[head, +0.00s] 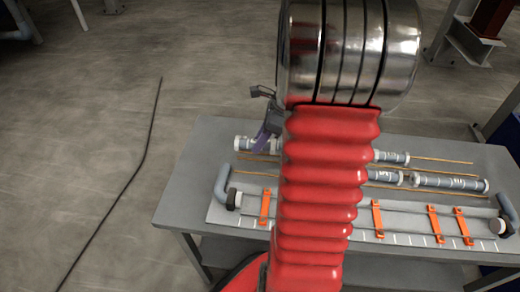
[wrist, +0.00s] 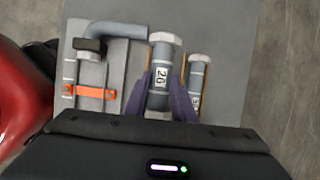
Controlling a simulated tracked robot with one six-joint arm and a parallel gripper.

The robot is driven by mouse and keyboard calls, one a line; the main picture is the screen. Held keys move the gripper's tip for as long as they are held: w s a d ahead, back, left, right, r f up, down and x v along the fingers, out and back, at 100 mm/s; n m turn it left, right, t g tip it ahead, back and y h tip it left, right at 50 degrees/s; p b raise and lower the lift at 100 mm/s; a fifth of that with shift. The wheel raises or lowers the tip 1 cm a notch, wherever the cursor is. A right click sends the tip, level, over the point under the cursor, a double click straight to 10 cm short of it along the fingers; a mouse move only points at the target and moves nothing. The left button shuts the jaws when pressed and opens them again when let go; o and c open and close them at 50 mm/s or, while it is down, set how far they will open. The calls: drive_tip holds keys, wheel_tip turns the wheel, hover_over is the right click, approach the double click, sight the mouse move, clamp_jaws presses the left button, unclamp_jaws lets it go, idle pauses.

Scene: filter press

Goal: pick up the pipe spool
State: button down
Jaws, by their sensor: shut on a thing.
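The pipe spool (wrist: 161,62) is a grey cylinder with a white hexagonal end and a white label reading 26. In the wrist view it lies between the two purple fingers of my gripper (wrist: 164,92), which is shut on it. In the head view, my gripper (head: 266,133) is at the far left part of the table, partly hidden by my red arm. A grey spool end with a white cap (head: 243,143) shows just left of it. I cannot tell whether the held spool is clear of the tabletop.
A second labelled spool (wrist: 197,80) lies close on the right. More spools (head: 447,182) and thin copper-coloured rods lie on the grey table (head: 196,160). A panel with orange clamps (head: 377,219) and a bent pipe (head: 222,182) lies nearer. A dark cable (head: 143,150) crosses the floor.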

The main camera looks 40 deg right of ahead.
sight(236, 139)
drive_tip(key=shift+r, duration=0.55)
drive_tip(key=w+a+n, duration=0.1)
drive_tip(key=w+n, duration=0.1)
drive_tip(key=w+a+n+g+y, duration=0.1)
drive_tip(key=a+n, duration=0.1)
drive_tip(key=w+a+n, duration=0.2)
drive_tip(key=shift+w+f+g, duration=0.3)
drive_tip(key=shift+g, duration=0.1)
drive_tip(key=w+a+n+g+h, duration=0.1)
drive_tip(key=w+a+n+g, duration=0.1)
drive_tip(key=w+a+n, duration=0.2)
drive_tip(key=w+a+f+n+g+h, duration=0.1)
drive_tip(key=w+a+n, duration=0.3)
drive_tip(key=a+n, duration=0.7)
drive_tip(key=w+a+f+n+g+h, duration=0.1)
drive_tip(key=w+a+n+g, duration=0.2)
drive_tip(key=a+n, duration=0.4)
drive_tip(key=shift+w+a+f+h, duration=0.2)
drive_tip(key=shift+w+a+h, duration=0.25)
drive_tip(key=shift+w, duration=0.25)
